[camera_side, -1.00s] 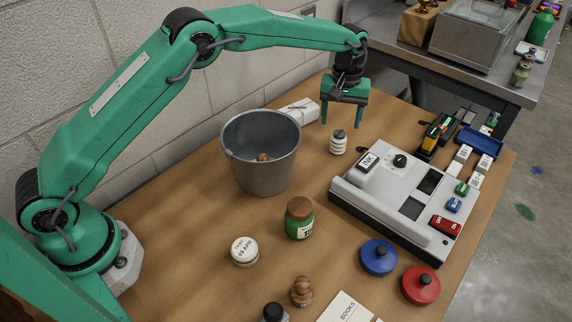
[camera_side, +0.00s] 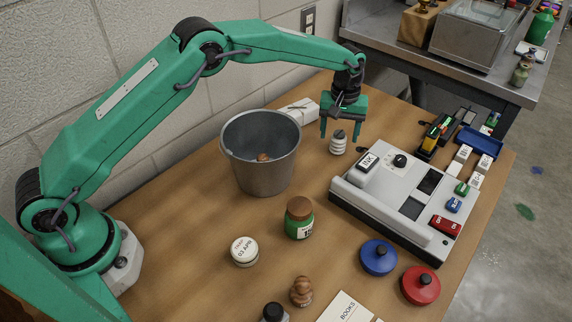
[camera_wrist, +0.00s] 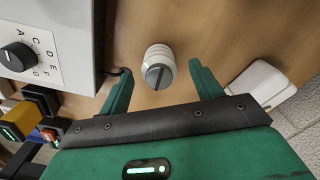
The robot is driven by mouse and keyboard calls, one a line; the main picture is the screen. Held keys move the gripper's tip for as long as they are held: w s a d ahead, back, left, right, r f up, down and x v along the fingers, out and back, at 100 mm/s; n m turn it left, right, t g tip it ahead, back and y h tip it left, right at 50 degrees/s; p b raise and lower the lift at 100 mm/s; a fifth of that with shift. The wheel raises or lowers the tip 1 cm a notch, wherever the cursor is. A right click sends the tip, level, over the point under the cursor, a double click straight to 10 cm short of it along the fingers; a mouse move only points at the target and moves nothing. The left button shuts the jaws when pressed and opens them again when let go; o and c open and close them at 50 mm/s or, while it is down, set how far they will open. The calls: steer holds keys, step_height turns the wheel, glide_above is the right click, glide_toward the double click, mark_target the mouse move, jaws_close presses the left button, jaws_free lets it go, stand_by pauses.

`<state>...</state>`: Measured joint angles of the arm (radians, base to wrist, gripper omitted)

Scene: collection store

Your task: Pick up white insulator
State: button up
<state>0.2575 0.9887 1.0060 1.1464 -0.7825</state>
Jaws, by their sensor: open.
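The white insulator (camera_side: 338,143) is a small ribbed white piece with a dark top. It stands upright on the wooden table, between the metal bucket and the grey machine. My gripper (camera_side: 340,133) is open, fingers pointing down, with the insulator appearing between or just behind its fingertips in the side view. In the wrist view the insulator (camera_wrist: 159,68) lies ahead of the gap between my two green fingers (camera_wrist: 160,83), near its middle. I see no contact between the fingers and the insulator.
A metal bucket (camera_side: 258,178) stands left of the insulator and a grey machine (camera_side: 388,205) with a dial stands close on its right. A white wrapped packet (camera_side: 303,109) lies behind. A green jar (camera_side: 299,222) stands in front.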

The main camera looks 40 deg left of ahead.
mark_target(340, 132)
steer(key=shift+f, duration=1.65)
steer(key=c, duration=1.1)
steer(key=shift+r, duration=0.1)
steer(key=shift+c, duration=0.2)
steer(key=shift+r, duration=4.95)
